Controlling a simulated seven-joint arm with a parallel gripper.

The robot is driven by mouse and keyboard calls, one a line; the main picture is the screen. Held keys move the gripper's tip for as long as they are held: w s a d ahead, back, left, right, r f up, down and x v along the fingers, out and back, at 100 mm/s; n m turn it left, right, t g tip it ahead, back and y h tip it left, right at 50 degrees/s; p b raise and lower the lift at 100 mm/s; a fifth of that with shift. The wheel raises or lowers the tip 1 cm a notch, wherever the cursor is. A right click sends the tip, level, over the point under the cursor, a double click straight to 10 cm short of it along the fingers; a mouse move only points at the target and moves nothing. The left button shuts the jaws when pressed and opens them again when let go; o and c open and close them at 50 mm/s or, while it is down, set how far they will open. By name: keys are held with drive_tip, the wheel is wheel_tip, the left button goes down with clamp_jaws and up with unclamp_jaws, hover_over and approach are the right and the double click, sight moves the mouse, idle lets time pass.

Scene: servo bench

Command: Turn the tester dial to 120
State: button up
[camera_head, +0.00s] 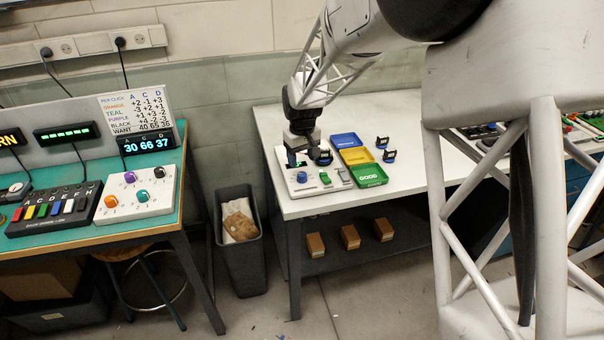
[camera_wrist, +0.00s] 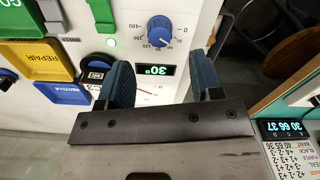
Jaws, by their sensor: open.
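The tester (camera_head: 337,186) is a pale panel on the white bench, below my gripper (camera_head: 300,158) in the head view. Its blue dial (camera_wrist: 160,31) has a numbered scale around it; it also shows in the head view (camera_head: 302,177). A small display (camera_wrist: 155,70) beside the dial appears to read 30°. My gripper (camera_wrist: 161,65) is open and empty in the wrist view, its two blue pads apart. The dial lies beyond the fingertips, between their lines, and appears untouched. The dial's exact pointer position is too small to tell.
Blue (camera_head: 345,140), yellow (camera_head: 355,156) and green (camera_head: 370,176) trays lie right of the tester. Two dark servos (camera_head: 382,142) (camera_head: 389,156) stand beyond them. Another servo (camera_head: 324,157) stands near my gripper. A green control (camera_head: 324,178) rises beside the dial. A grey bin (camera_head: 248,264) stands left.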

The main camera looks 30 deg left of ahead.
sight(302, 174)
drive_tip(key=shift+f, duration=3.25)
drive_tip(key=c, duration=0.9)
drive_tip(key=shift+c, duration=0.2)
